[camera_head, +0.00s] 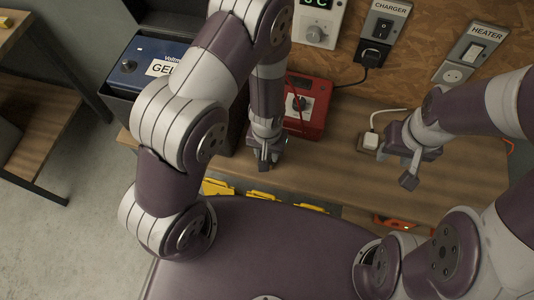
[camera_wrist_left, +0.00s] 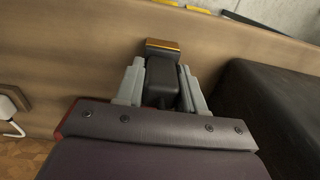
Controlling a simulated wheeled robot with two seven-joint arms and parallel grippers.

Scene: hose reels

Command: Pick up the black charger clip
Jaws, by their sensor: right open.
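The black charger clip (camera_wrist_left: 162,82), a dark block with a copper-coloured end, is between the grey fingers of my left gripper (camera_wrist_left: 162,88) in the left wrist view. The fingers close on its two sides. In the head view my left gripper (camera_head: 265,160) points down over the wooden bench, left of the red charger box (camera_head: 309,105), with its fingers close together. The clip is small and dark there, and I cannot tell whether it touches the bench. My right gripper (camera_head: 402,158) is open and empty at the right, beside a white plug (camera_head: 370,141).
A blue gel battery (camera_head: 150,63) sits in a dark box at the left. Charger (camera_head: 383,32) and heater (camera_head: 466,53) switch panels are on the back wall. Yellow pieces (camera_head: 217,187) and an orange tool (camera_head: 395,223) lie along the front edge. Bare bench (camera_head: 345,170) lies between my grippers.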

